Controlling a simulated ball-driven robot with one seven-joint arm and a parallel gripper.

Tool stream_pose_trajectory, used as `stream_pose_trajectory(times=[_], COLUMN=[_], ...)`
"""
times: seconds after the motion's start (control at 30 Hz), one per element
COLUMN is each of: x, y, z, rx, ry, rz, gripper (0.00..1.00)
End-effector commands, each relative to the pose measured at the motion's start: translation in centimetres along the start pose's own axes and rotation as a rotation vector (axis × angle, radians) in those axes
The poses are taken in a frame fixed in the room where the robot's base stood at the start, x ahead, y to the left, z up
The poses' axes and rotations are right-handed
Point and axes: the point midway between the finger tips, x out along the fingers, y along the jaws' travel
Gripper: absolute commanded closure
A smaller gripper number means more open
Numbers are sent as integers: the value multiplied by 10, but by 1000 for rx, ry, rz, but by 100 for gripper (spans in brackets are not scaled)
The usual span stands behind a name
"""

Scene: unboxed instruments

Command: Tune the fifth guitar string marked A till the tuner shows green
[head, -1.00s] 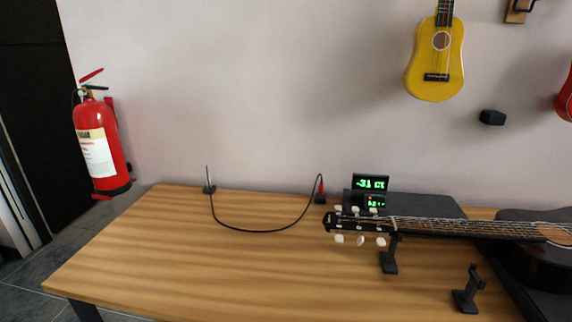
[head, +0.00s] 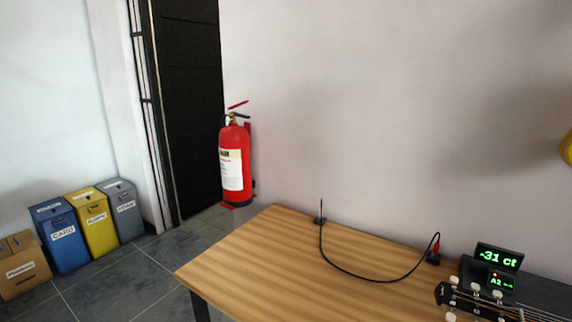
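The tuner (head: 499,257) stands at the right end of the table in the head view. Its upper display reads "-31 ct" in green digits, and its lower display shows "A2" with a small red light. The guitar's headstock (head: 447,293) with pale tuning pegs (head: 474,287) lies in front of the tuner, at the lower right. The guitar's body is outside the picture, and I cannot make out a mark on any string. My gripper is not in view.
The wooden table (head: 290,262) is mostly clear at left. A black cable (head: 375,279) runs across it between two small holders. A red fire extinguisher (head: 235,165) stands by the wall. Blue (head: 63,237), yellow (head: 90,220) and grey bins (head: 122,207) and a cardboard box (head: 22,266) are at left.

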Motion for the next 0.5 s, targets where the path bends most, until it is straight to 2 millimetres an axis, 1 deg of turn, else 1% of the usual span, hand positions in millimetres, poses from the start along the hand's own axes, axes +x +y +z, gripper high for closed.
stream_pose_trajectory(times=[0.03,0.2,0.5], x=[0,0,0], y=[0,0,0], z=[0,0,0], rx=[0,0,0], ry=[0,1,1], rz=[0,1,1], gripper=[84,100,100])
